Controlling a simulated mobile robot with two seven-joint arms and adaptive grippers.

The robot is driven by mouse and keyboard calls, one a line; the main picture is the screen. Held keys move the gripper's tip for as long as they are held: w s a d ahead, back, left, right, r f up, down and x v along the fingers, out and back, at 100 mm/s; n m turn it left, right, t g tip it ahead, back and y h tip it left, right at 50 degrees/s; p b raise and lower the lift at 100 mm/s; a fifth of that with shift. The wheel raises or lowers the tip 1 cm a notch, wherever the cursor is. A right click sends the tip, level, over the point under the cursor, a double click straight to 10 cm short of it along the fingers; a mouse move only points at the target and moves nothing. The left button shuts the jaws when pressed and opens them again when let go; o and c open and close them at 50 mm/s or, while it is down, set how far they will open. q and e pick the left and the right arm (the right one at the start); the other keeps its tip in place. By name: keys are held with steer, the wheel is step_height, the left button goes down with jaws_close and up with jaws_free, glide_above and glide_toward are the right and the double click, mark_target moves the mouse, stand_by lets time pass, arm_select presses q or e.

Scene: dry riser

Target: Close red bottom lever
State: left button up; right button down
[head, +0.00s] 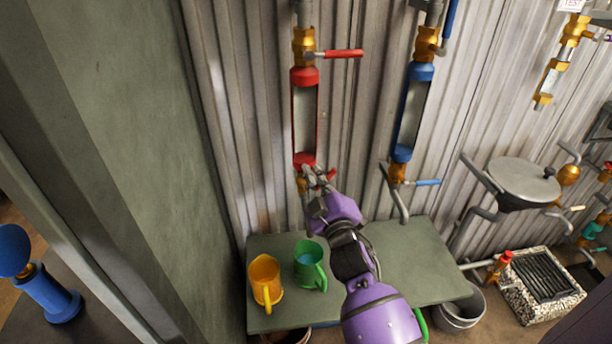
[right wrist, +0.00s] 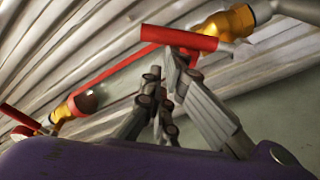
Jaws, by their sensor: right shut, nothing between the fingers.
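The red riser's sight tube (head: 304,115) runs down the corrugated wall. Its bottom valve (head: 302,186) is partly hidden by my right gripper (head: 320,178). The red bottom lever (head: 332,174) shows only as a small piece beside my fingers. In the right wrist view the red lever (right wrist: 180,38) extends left from the brass valve (right wrist: 232,22). My right gripper (right wrist: 172,72) is shut and empty, its fingertips close by the lever; I cannot tell whether they touch. The lever's exact angle to the pipe is unclear. My left gripper is not in view.
The red top lever (head: 343,54) sticks out to the right. A blue riser (head: 412,110) with a blue lever (head: 428,182) stands to the right. Below, a green-grey table (head: 410,262) holds a yellow jug (head: 265,279) and a green jug (head: 309,264). A grey-green wall (head: 130,150) stands left.

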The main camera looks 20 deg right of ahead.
steer(key=s+d+f+m+h, duration=0.1)
steer(key=d+f+m, duration=0.3)
steer(key=m, duration=0.6)
steer(key=shift+s+d+f+m+h, duration=0.15)
steer(key=shift+s+d+m+h, duration=0.25)
steer(key=shift+d, duration=0.4)
steer(key=shift+w, duration=0.1)
steer(key=shift+p, duration=0.3)
